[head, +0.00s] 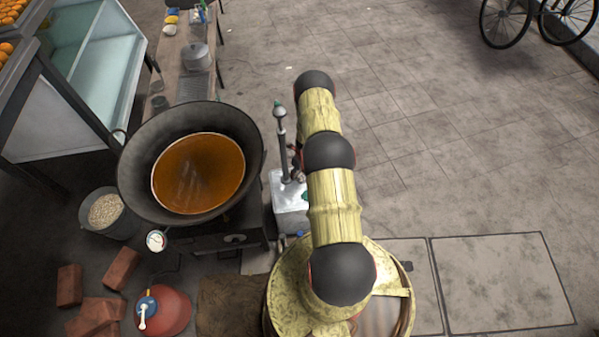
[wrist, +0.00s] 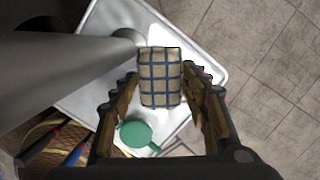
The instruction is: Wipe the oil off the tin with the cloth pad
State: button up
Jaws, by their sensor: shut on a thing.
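The cloth pad (wrist: 160,77) is cream with a blue check and lies between the fingertips of my gripper (wrist: 160,82) in the wrist view. My gripper is shut on it. Below the pad is a pale metal top with a raised rim, which I take to be the tin (wrist: 100,70); its box-shaped body (head: 289,217) shows in the head view, beside the stove. A round green cap (wrist: 136,134) sits on the top, near the left finger. Whether the pad touches the top, I cannot tell. No oil patch is clear. In the head view my arm hides most of the gripper.
A grey upright post (head: 283,150) stands at the tin and fills the wrist view's left. A large wok (head: 130,175) of orange-brown liquid is left of it. Bricks (head: 122,268) and a red round container (head: 170,308) lie lower left.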

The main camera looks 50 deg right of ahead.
jog(key=shift+f, duration=0.3)
dwell(0.4)
jog(key=shift+s+d+r+b, duration=0.1)
jog(key=shift+s+d+b, duration=0.15)
jog(key=shift+s+d, duration=0.5)
jog(key=shift+s+d+r+b, duration=0.1)
jog(key=shift+s+d+b, duration=0.1)
jog(key=shift+s+d, duration=0.45)
jog(key=shift+s+d+f+b, duration=0.2)
jog(key=shift+s+d+b, duration=0.1)
jog(key=shift+s+d, duration=0.4)
jog(key=shift+s+d+f+b, duration=0.15)
jog(key=shift+s+d+b, duration=0.15)
jog(key=shift+d, duration=0.6)
jog(key=shift+f, duration=0.1)
jog(key=shift+a, duration=0.1)
